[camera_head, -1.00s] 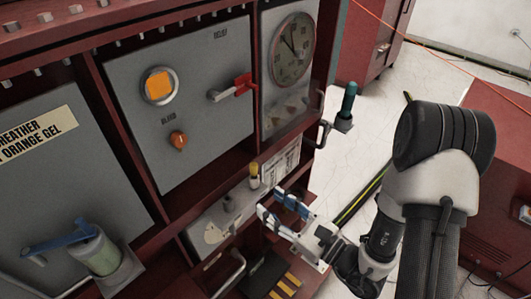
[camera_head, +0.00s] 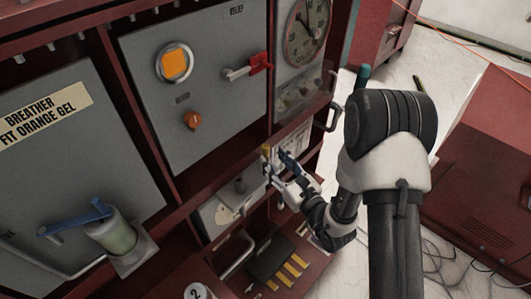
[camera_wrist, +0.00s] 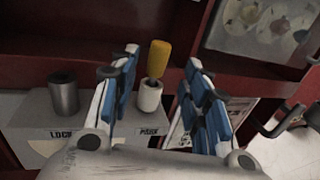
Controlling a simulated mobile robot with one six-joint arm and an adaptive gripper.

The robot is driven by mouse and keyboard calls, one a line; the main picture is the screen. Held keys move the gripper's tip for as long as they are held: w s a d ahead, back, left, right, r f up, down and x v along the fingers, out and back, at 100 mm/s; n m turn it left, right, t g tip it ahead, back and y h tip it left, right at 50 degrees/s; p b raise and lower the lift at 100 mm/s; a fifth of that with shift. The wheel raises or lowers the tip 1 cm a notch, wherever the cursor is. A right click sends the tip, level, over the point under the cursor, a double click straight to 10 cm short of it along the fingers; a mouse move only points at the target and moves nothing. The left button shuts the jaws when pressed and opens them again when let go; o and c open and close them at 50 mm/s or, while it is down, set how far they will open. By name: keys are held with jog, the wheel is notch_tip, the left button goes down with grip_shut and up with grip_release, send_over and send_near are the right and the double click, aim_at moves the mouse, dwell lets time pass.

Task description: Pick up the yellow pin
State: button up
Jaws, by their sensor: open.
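The yellow pin (camera_wrist: 158,58) stands upright in a white cylindrical holder (camera_wrist: 150,96) on a grey ledge, above a label that seems to read "P15HX". In the wrist view my gripper (camera_wrist: 163,75) is open, with one blue-padded finger on each side of the pin. The pin sits nearer the left finger, and I cannot tell whether they touch. In the head view the pin (camera_head: 266,152) shows small beside my gripper (camera_head: 277,160), which partly hides its holder.
A bare grey metal cylinder (camera_wrist: 63,94) stands left of the pin on the ledge. A red frame runs behind it. Above are a panel with an orange knob (camera_head: 192,121) and a red-handled lever (camera_head: 258,63). A door handle (camera_wrist: 276,120) sticks out at the right.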

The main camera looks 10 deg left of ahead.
aim_at(268, 154)
jog(key=b+x, duration=0.1)
jog(key=x, duration=0.4)
jog(key=shift+a, duration=0.25)
jog(key=shift+c, duration=0.5)
grip_shut()
